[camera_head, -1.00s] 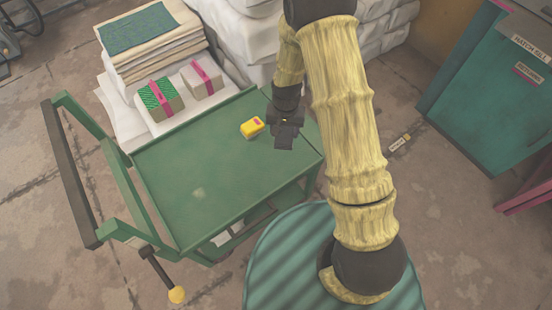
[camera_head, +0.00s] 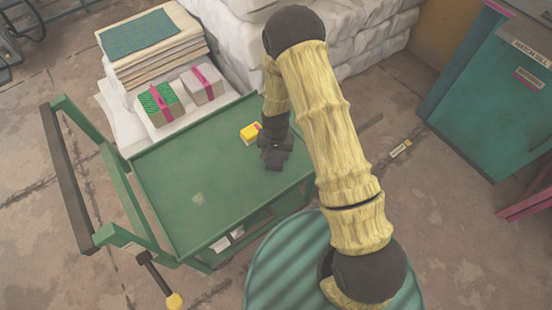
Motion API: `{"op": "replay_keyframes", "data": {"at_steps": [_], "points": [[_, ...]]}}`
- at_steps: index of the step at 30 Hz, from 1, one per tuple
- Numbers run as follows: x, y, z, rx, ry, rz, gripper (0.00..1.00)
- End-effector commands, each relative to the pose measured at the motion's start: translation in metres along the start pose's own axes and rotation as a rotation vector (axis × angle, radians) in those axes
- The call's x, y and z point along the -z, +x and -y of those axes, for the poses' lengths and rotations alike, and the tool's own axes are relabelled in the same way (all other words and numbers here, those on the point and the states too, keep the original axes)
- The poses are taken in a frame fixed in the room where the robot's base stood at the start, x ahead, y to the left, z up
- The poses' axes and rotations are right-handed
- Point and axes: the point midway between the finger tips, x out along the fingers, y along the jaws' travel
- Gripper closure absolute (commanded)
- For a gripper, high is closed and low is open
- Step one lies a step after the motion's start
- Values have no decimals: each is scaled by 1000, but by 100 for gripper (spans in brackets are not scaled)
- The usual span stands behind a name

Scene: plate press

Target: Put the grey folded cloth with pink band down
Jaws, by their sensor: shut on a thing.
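A grey folded cloth with a pink band (camera_head: 203,84) lies on white folded cloth at the back left, beside a green-patterned block with a pink band (camera_head: 160,104). My gripper (camera_head: 273,159) is low over the right part of the green cart top (camera_head: 200,195), well apart from that grey cloth. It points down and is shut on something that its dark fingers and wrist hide. I cannot make out what it holds, or whether that touches the cart top.
A yellow block (camera_head: 250,133) lies on the cart just left of my gripper. The left and front of the cart top are clear. Cloth piles (camera_head: 150,55) stand behind left, white sacks (camera_head: 235,55) behind. A teal cabinet (camera_head: 490,95) stands at the right.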

Motion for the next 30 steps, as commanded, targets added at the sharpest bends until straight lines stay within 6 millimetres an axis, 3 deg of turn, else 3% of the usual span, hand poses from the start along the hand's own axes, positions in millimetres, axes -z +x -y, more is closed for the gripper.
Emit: {"op": "replay_keyframes", "data": {"at_steps": [8,17,28,29,30], "points": [[0,1,0,0,-1,0,69],[0,36,0,0,-1,1,69],[0,40,0,0,-1,0,69],[0,40,0,0,-1,0,43],[0,39,0,0,0,0,35]]}}
